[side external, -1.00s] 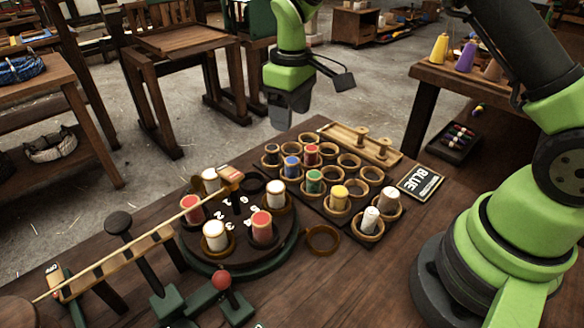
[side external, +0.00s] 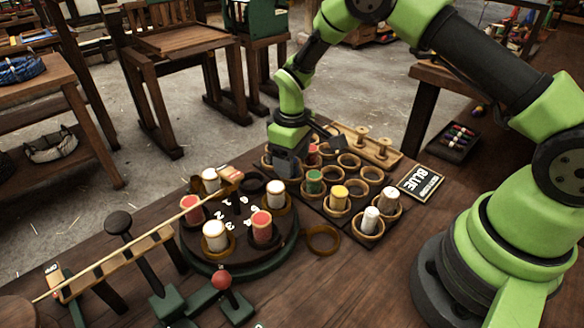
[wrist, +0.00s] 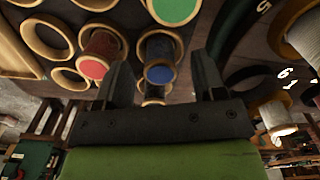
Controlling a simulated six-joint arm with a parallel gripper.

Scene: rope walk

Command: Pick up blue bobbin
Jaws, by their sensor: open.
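The blue bobbin (wrist: 160,58) stands in a wooden ring holder in the wrist view, between my two open fingers and a little beyond their tips. In the side view my gripper (side external: 287,166) is low over the rack and hides the blue bobbin. My gripper (wrist: 163,72) is open, with one finger on each side of the blue bobbin; I cannot tell whether either finger touches it. A sign (side external: 421,183) reading BLUE lies at the right of the rack.
The red bobbin (wrist: 98,58) is close beside the left finger. The green bobbin (side external: 314,181), yellow bobbin (side external: 339,197) and white bobbin (side external: 370,219) fill other cups. A numbered turntable (side external: 238,262) with white and red bobbins stands to the left. Several cups are empty.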

